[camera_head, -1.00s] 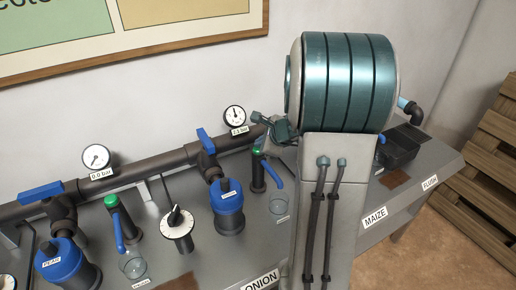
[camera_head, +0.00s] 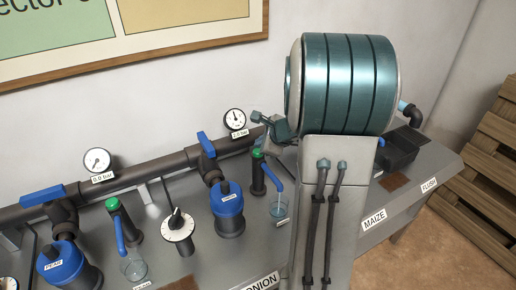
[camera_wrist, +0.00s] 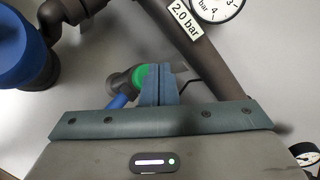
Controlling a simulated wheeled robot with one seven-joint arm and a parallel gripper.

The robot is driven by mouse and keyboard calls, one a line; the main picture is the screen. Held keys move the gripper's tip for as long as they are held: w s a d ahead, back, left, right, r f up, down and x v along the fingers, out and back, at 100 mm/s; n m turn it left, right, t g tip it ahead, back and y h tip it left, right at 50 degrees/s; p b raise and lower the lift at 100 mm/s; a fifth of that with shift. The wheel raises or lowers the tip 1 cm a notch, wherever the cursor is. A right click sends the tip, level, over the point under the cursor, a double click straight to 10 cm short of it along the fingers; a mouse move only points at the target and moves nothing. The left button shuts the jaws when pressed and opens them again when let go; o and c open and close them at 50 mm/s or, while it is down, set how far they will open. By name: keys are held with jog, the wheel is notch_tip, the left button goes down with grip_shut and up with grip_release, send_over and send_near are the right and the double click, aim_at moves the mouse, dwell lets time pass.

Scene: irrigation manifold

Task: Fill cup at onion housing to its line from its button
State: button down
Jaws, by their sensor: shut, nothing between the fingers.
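The blue housing (camera_head: 228,206) stands on the bench behind the ONION label (camera_head: 262,284); the small tag on it is too blurred to read. To its right is a dark post with a green button (camera_head: 257,153) on top and a blue spout (camera_head: 273,172). A clear cup (camera_head: 279,208) stands under the spout, with a bluish tint inside that looks like water; its line is too small to see. My gripper (camera_wrist: 160,85) is shut and empty, its fingertips at the green button (camera_wrist: 138,78) and partly covering it. I cannot tell whether they press it.
A second post with a green button (camera_head: 113,204), another clear cup (camera_head: 133,266), a white dial (camera_head: 178,224) and a PEAR housing (camera_head: 62,264) stand to the left. A pipe (camera_head: 130,182) with gauges runs behind. My arm hides the bench's middle right.

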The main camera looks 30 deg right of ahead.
jog(key=shift+r, duration=0.1)
notch_tip(320, 180, up, 5)
jog(key=p, duration=0.4)
jog(key=shift+r, duration=0.1)
dwell(2.6)
